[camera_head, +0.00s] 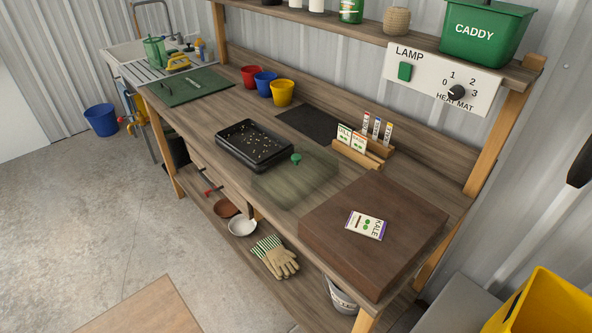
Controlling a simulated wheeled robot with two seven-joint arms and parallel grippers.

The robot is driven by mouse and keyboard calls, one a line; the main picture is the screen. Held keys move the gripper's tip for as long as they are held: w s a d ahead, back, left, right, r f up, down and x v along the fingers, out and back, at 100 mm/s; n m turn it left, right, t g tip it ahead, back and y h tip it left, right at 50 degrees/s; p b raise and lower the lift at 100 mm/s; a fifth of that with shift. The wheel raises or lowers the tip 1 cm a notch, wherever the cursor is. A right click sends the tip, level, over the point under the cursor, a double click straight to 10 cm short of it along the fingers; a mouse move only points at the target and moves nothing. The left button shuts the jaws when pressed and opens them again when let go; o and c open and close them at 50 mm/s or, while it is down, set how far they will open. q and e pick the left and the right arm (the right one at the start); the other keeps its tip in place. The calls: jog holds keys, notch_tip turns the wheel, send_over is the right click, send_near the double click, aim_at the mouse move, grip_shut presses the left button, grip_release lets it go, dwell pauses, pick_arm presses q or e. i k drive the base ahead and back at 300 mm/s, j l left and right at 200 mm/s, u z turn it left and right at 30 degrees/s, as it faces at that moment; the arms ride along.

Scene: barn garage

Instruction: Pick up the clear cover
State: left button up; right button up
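The clear cover (290,182) is a see-through, slightly greenish lid with a small green knob (296,158) on it. It lies on the wooden bench in the middle of the camera_head view, with the bench top showing through. It sits just right of a black seed tray (254,145) with small pale bits in it. A brown wooden block (400,220) is close to its right, with a kale seed packet (366,225) on top. Neither of my grippers shows in this view.
A dark heat mat (310,122) and a wooden rack (360,154) with seed packets and labels lie behind the cover. Red, blue and yellow pots (282,92) stand at the back. A shelf (330,25) overhangs the bench's rear. A yellow container (545,305) is at lower right.

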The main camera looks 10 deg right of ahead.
aim_at(287, 179)
jog(key=i+j+z, duration=0.7)
jog(key=j, duration=0.15)
jog(key=i+j+z, duration=0.1)
jog(key=j+z, duration=0.15)
jog(key=i+j+z, duration=0.1)
jog(key=j+z, duration=0.15)
jog(key=j, duration=0.2)
